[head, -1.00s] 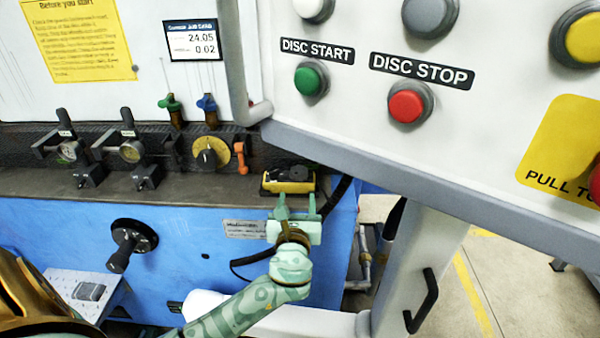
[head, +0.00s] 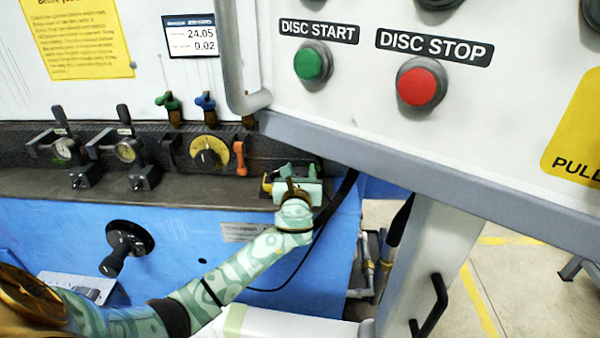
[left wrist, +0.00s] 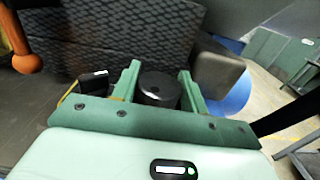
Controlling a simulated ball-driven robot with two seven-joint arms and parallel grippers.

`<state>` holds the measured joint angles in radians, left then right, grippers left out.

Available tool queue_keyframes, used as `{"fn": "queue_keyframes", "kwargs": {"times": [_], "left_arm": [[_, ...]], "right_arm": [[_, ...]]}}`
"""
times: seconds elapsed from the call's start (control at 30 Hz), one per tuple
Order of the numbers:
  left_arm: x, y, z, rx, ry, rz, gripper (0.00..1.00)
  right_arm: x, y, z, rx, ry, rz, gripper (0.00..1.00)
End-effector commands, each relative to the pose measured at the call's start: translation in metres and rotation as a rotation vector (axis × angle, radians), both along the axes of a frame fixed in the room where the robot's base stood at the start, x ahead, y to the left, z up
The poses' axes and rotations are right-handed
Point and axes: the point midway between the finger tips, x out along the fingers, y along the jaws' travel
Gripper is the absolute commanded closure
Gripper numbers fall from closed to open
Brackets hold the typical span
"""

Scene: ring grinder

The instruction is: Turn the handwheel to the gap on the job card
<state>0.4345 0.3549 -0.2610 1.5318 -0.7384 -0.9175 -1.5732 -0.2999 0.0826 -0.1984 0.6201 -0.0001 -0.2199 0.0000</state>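The handwheel (head: 136,237), a black disc with a crank handle, is on the blue front panel at lower left in the head view. The job card (head: 192,42) on the white wall reads 24.05 and 0.02. My left gripper (head: 298,170) is at the right end of the dark ledge, far right of the handwheel. It partly hides a yellow and black device (head: 267,184). In the left wrist view, the open fingers (left wrist: 160,82) stand on either side of a dark cylinder (left wrist: 158,90); contact is unclear. My right gripper is not in view.
A yellow dial (head: 209,153) and an orange lever (head: 240,158) are left of the gripper; the lever also shows in the left wrist view (left wrist: 27,63). A white control panel (head: 330,95) overhangs above right. A dark cable (head: 325,218) hangs nearby.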

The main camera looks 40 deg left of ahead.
Motion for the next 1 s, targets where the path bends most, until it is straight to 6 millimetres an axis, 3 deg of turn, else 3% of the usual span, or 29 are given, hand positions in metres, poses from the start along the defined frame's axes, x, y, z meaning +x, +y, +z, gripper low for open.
{"fn": "queue_keyframes", "kwargs": {"times": [0.23,0.37,0.6,0.9,0.93,1.0], "left_arm": [[0.0004,-0.0007,0.0008,-0.004,0.0,0.035,0.79],[0.0013,-0.0026,0.0017,-0.008,0.0,0.178,0.79],[0.0006,-0.001,-0.0024,-0.003,0.002,0.421,0.79],[-0.0004,-0.0001,-0.0003,0.0,0.0,0.438,0.79],[-0.0004,-0.0001,-0.0003,0.0,0.0,0.438,0.51],[-0.0004,-0.0001,-0.0004,0.0,0.0,0.437,0.48]], "right_arm": [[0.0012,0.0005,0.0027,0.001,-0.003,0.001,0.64],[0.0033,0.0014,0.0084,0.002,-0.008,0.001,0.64],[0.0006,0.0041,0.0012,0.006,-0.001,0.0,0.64],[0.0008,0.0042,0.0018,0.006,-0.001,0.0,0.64],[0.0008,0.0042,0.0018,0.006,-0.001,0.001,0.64],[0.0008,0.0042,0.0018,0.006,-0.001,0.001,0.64]]}}
